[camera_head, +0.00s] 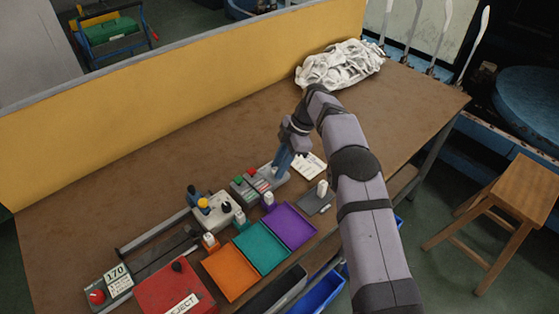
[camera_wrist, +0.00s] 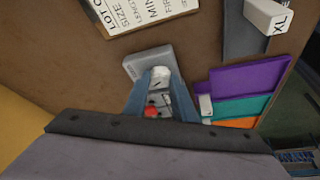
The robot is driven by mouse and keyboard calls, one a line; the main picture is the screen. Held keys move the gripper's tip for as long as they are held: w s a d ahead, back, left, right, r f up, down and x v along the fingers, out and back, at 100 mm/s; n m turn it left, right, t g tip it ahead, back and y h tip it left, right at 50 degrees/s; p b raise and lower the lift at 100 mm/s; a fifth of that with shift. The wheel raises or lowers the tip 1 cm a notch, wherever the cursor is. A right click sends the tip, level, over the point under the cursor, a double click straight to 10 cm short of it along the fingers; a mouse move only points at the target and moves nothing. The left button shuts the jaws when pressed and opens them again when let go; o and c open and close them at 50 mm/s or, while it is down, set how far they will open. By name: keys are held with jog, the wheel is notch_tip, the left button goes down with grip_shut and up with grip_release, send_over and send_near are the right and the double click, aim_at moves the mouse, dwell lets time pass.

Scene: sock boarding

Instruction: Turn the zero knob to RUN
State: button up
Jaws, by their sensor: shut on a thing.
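My gripper (camera_head: 277,170) reaches down onto a small grey box (camera_head: 281,179) at the right end of the row of devices. In the wrist view my gripper's two blue fingers (camera_wrist: 160,82) close on a pale round knob (camera_wrist: 160,73) on that grey box (camera_wrist: 140,64). The fingers hide the knob in the head view and its sides in the wrist view. Any RUN mark and the knob's pointing direction cannot be made out.
Left of the knob stand small grey boxes with red and green buttons (camera_head: 250,186). Purple (camera_head: 289,226), teal (camera_head: 261,247) and orange (camera_head: 230,272) trays lie in front. A printed card (camera_head: 311,165) lies right. White socks (camera_head: 340,65) are piled at the back.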

jog(key=shift+n+p, duration=0.5)
jog(key=o, duration=1)
jog(key=shift+o, duration=0.2)
jog(key=p+v, duration=0.1)
jog(key=v, duration=0.4)
jog(key=shift+w+r+p, duration=0.15)
jog(key=shift+r+p, duration=0.2)
jog(key=shift+r, duration=0.05)
jog(key=p+v, duration=0.1)
jog(key=p, duration=0.2)
jog(key=shift+w+d+r+p, duration=0.1)
jog(key=shift+d+r+p, duration=0.05)
jog(key=shift+r+p, duration=0.15)
jog(key=shift+f, duration=0.1)
